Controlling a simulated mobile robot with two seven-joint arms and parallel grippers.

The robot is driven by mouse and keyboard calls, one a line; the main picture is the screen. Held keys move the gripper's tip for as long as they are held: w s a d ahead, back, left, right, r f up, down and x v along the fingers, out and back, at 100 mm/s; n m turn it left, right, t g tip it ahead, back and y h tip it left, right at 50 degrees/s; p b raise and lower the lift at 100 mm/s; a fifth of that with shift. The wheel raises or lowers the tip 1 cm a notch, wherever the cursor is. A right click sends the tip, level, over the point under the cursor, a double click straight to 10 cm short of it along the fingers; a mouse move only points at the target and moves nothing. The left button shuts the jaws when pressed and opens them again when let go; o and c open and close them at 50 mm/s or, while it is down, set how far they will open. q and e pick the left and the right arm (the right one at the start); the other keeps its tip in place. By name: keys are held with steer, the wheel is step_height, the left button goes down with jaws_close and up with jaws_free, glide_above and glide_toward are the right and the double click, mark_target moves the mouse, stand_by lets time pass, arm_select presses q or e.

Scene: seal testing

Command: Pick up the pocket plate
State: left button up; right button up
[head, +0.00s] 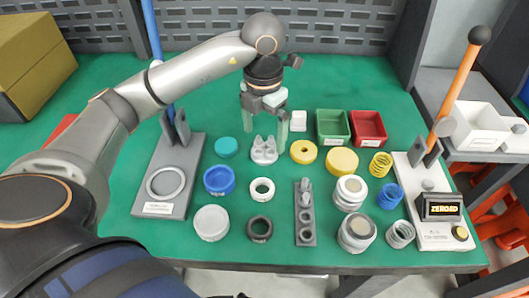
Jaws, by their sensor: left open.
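My left gripper (265,132) is open, its two pale fingers pointing down on either side of a small light-grey piece with several rounded lobes (264,151). The fingertips are close to that piece; I cannot tell if they touch it. A long dark-grey plate with round pockets (306,226) lies to the right and nearer, with light-grey parts standing at its far end. I cannot tell for certain which of these two is the pocket plate. My right gripper is not in view.
Rings, caps and jars crowd the green table (340,95), among them a blue ring (219,180) and yellow cap (341,160). Green (332,127) and red (369,128) bins stand behind. Lever presses stand left (167,185) and right (430,185). The table's back is clear.

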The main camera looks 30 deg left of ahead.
mark_target(265, 151)
arm_select(q)
step_height(265, 151, down, 4)
steer(key=shift+w+f, duration=0.15)
steer(key=shift+c, duration=0.4)
steer(key=c, duration=1.2)
steer(key=shift+c, duration=0.2)
